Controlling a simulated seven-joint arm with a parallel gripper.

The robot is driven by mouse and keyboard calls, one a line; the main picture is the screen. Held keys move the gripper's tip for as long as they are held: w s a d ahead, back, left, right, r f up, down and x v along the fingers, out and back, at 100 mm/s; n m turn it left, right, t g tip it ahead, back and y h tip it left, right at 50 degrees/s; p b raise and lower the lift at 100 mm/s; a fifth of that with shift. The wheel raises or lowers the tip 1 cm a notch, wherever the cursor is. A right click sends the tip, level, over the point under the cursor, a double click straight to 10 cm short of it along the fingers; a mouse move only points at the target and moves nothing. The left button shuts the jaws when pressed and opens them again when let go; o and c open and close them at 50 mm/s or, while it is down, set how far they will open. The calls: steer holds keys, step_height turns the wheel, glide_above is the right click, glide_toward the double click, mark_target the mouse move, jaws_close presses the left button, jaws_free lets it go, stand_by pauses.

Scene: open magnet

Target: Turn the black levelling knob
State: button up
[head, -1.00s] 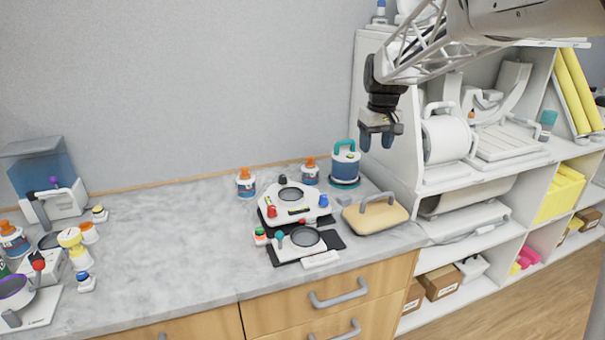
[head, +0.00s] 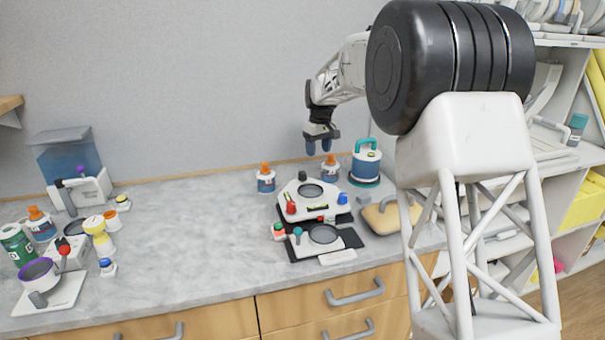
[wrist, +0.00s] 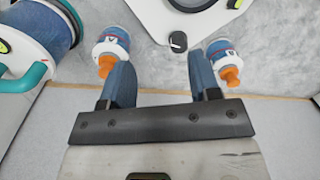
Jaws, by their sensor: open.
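The black levelling knob (head: 303,176) stands at the back corner of a white instrument (head: 299,204) with a round dark window, on the marble counter. In the wrist view the black knob (wrist: 178,41) shows at the upper middle, beyond and between the fingertips, with a white mark on it. My gripper (head: 319,147) hangs fingers down above and behind the instrument, apart from the knob. In the wrist view my gripper (wrist: 160,66) has its two blue fingers spread, with nothing between them.
A blue teal-handled canister (head: 366,165) stands right. The instrument also has red (head: 291,208) and blue (head: 343,199) knobs. The counter's left middle is clear.

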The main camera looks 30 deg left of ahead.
glide_above(302, 173)
steer(key=f, duration=0.3)
steer(key=shift+w+f+n, duration=0.2)
steer(key=shift+w+n, duration=0.15)
steer(key=shift+n, duration=0.05)
steer(key=shift+f, duration=0.1)
steer(key=shift+s+f, duration=0.15)
steer(key=shift+f, duration=3.7)
steer(key=c, duration=0.9)
steer(key=shift+c, duration=0.2)
steer(key=shift+m, duration=0.3)
